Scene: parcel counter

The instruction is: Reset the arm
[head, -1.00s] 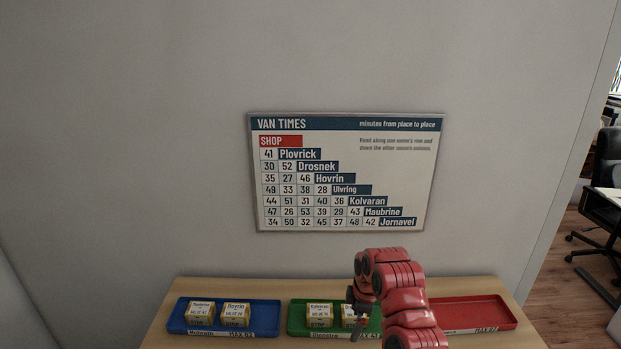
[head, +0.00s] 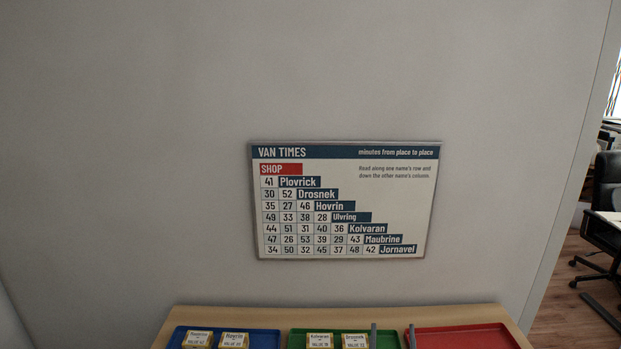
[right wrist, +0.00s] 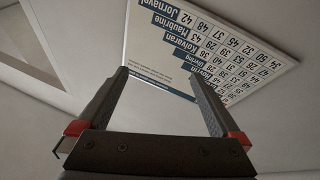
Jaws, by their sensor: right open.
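My right gripper (head: 392,337) shows only as two grey fingertips at the bottom edge of the head view, in front of the green and red trays. In the right wrist view its fingers (right wrist: 158,75) are wide apart with nothing between them. The wall board shows beyond them, turned upside down. The rest of the right arm is out of the head view. My left arm and gripper are not in view.
On the wooden counter (head: 290,312) stand a blue tray (head: 262,331) and a green tray (head: 297,337), each with two small parcels, and a red tray (head: 465,337), bare where visible. The VAN TIMES board (head: 346,200) hangs on the wall behind.

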